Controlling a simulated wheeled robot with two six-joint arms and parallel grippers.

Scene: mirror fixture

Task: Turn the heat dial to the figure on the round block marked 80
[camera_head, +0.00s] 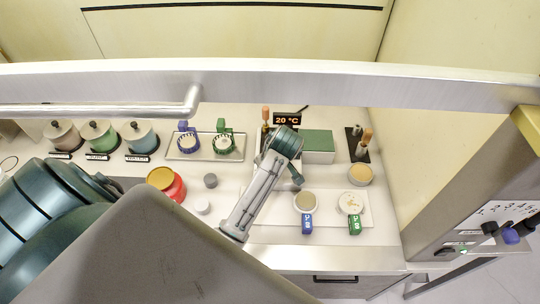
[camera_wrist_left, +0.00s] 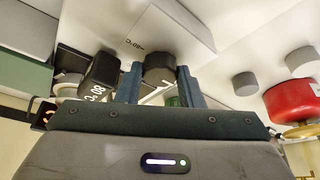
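In the left wrist view a dark grey, many-sided knob (camera_wrist_left: 158,67), which looks like the heat dial, sits between the two fingertips of my left gripper (camera_wrist_left: 161,75). The fingers are apart by about its width; whether they press on it I cannot tell. A black round block marked 80 °C (camera_wrist_left: 97,74) stands just left of the left finger. A small display (camera_head: 287,119) reads 20 °C in the head view. There, my left arm's wrist covers the dial area and hides the fingers. My right gripper is not in view.
A green-topped box (camera_head: 318,146) stands right of my wrist. A red pot (camera_head: 166,184) and small grey (camera_head: 210,181) and white (camera_head: 203,207) cylinders stand to the left. Mugs stand on a white board (camera_head: 376,203) at the right. A metal rail (camera_head: 270,82) crosses the head view.

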